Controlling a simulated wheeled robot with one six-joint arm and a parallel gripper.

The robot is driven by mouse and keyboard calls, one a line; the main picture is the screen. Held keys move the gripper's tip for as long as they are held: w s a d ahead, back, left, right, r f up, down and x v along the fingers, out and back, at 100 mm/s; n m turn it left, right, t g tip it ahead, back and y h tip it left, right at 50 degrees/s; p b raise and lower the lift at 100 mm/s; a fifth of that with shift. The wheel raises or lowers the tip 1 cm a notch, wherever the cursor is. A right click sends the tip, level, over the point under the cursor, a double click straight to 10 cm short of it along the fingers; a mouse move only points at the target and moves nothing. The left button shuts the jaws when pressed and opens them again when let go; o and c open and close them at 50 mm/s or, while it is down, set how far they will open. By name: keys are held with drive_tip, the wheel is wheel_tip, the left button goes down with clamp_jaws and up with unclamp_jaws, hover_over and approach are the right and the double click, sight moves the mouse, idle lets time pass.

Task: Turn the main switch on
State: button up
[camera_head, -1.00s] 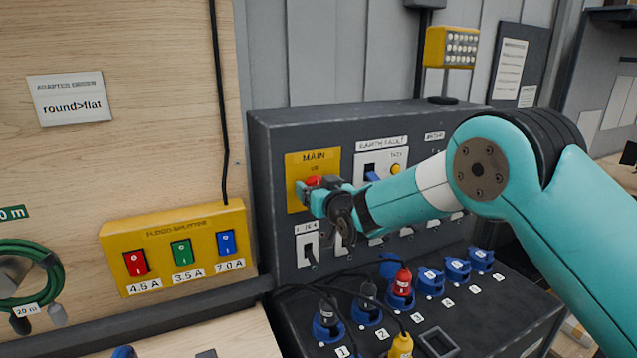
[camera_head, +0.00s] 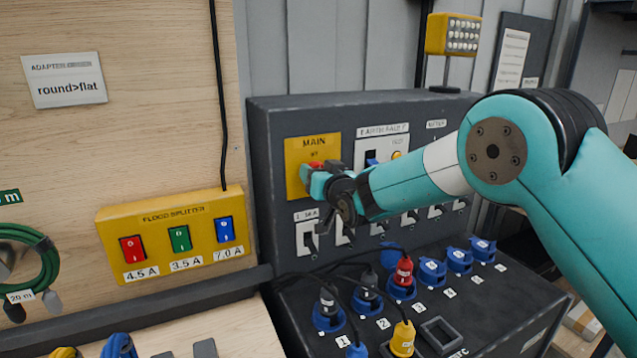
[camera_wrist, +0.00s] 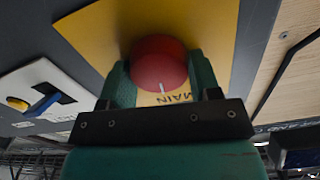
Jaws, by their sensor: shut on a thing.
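The main switch is a round red knob (camera_wrist: 158,63) with a white mark on its rim, on a yellow plate (camera_head: 313,150) lettered MAIN. In the head view only a bit of the red knob (camera_head: 316,164) shows above my gripper (camera_head: 308,177). In the wrist view my gripper (camera_wrist: 160,82) has its two green fingers on either side of the knob, closed on it. The white mark points towards the gripper's palm. The plate's smaller lettering is mostly hidden or too small to read.
The earth fault panel (camera_head: 381,136) with a blue lever (camera_wrist: 43,103) and a yellow button is right of the main plate. Breaker switches (camera_head: 307,238) sit below. Plugs and blue sockets (camera_head: 432,271) cover the lower box. A yellow flood splitter (camera_head: 180,235) is at left.

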drive_tip(key=m+b, duration=0.2)
drive_tip(key=b, duration=0.2)
drive_tip(key=m+b, duration=0.6)
drive_tip(key=b, duration=0.1)
drive_tip(key=shift+w+d+f+b, duration=0.1)
drive_tip(key=shift+d+f+b, duration=0.1)
drive_tip(key=shift+f+b, duration=0.15)
drive_tip(key=shift+d+m+b, duration=0.1)
drive_tip(key=shift+m+b, duration=2.95)
drive_tip(key=shift+m, duration=1.15)
drive_tip(key=o, duration=0.9)
drive_tip(key=b+v, duration=0.6)
drive_tip(key=v, duration=1.1)
